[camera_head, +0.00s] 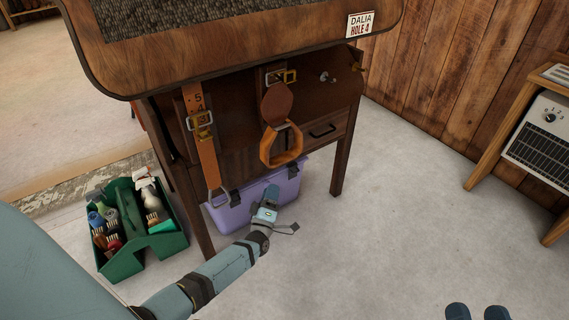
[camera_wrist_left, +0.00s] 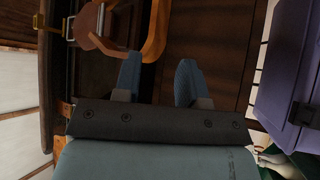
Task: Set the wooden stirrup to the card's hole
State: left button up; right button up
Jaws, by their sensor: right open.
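The card (camera_head: 360,24) reads "DALIA HOLE 4" on the wooden edge at upper right. A strap (camera_head: 207,155) marked 5 and 4, with a buckle (camera_head: 200,120), hangs to the left. My left gripper (camera_head: 269,193) appears just below the stirrup; in the left wrist view its blue fingers (camera_wrist_left: 157,78) are apart with nothing clearly between them. My right gripper (camera_head: 478,312) is open and empty at the bottom edge.
A lilac bin (camera_head: 238,214) stands under the wooden stand (camera_head: 339,165). A green tote (camera_head: 152,246) with brushes sits at left. A heater (camera_head: 540,130) under a small table (camera_head: 490,140) is at right. The grey floor between is clear.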

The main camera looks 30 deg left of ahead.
aim_at(281, 158)
pick_arm(q)
jog(key=b+x, duration=0.2)
jog(key=x, duration=1)
jog(key=shift+b, duration=0.3)
pick_arm(e)
jog(key=shift+g, duration=0.9)
notch_tip(281, 158, down, 4)
jog(key=shift+w+a+f, duration=0.1)
jog(key=shift+a, duration=0.05)
pick_arm(q)
grip_shut()
